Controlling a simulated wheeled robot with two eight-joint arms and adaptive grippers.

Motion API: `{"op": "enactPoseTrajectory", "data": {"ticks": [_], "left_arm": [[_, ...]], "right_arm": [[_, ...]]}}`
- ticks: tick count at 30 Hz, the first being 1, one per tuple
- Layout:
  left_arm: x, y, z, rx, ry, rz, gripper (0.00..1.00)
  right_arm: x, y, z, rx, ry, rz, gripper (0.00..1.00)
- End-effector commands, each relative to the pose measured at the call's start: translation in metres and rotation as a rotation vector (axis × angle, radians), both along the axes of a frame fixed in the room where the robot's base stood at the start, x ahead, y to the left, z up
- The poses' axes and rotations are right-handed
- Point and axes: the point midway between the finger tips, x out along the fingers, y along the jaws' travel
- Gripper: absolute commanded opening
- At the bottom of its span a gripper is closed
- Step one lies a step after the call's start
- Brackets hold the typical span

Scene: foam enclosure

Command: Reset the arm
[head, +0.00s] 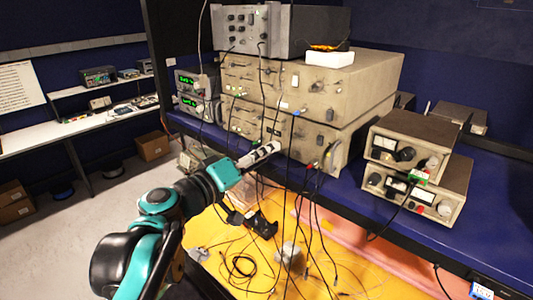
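My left arm (150,240), black and teal, reaches in from the lower left toward the middle of the head view. My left gripper (268,150) is at its end, in front of the stacked beige instruments (290,90) and among hanging black cables. Its pale fingers look close together, but the angle does not show whether they are open or shut. I see nothing clearly held in it. My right arm and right gripper are not in view.
Black cables (290,205) hang past the blue shelf (400,205) over a yellow surface (235,275) with loose leads. Two smaller instruments (415,160) stand at the right. A white bench (60,135) is at the far left, with open floor before it.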

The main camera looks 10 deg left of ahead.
Motion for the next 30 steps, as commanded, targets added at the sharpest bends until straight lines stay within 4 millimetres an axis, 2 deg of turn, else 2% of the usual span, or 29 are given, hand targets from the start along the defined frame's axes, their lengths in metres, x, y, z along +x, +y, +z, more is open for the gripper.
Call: {"op": "enactPoseTrajectory", "data": {"ticks": [5,8,11,14,15,19,21,23,24,27,30], "left_arm": [[-0.001,-0.001,-0.004,0.004,0.003,-0.001,0.38],[-0.007,-0.004,-0.033,0.039,0.019,-0.012,0.38],[-0.022,-0.009,-0.092,0.116,0.061,-0.033,0.38],[-0.043,-0.012,-0.171,0.225,0.122,-0.055,0.38],[-0.051,-0.012,-0.204,0.271,0.15,-0.062,0.38],[-0.08,-0.004,-0.306,0.422,0.24,-0.072,0.38],[-0.095,0.005,-0.36,0.504,0.289,-0.067,0.38],[-0.109,0.014,-0.405,0.576,0.332,-0.06,0.38],[-0.117,0.022,-0.435,0.625,0.359,-0.051,0.38],[-0.138,0.043,-0.506,0.742,0.427,-0.023,0.38],[-0.157,0.066,-0.565,0.849,0.486,0.015,0.38]], "right_arm": [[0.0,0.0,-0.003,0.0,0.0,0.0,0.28],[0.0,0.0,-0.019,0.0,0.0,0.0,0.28],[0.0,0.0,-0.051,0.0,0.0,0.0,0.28],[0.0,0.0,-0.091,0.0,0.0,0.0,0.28],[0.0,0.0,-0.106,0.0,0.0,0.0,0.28],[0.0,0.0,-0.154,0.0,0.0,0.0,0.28],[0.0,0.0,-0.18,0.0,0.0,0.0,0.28],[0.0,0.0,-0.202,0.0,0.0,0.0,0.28],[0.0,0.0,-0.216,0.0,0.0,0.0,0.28],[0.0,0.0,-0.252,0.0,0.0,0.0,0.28],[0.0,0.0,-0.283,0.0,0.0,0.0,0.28]]}}
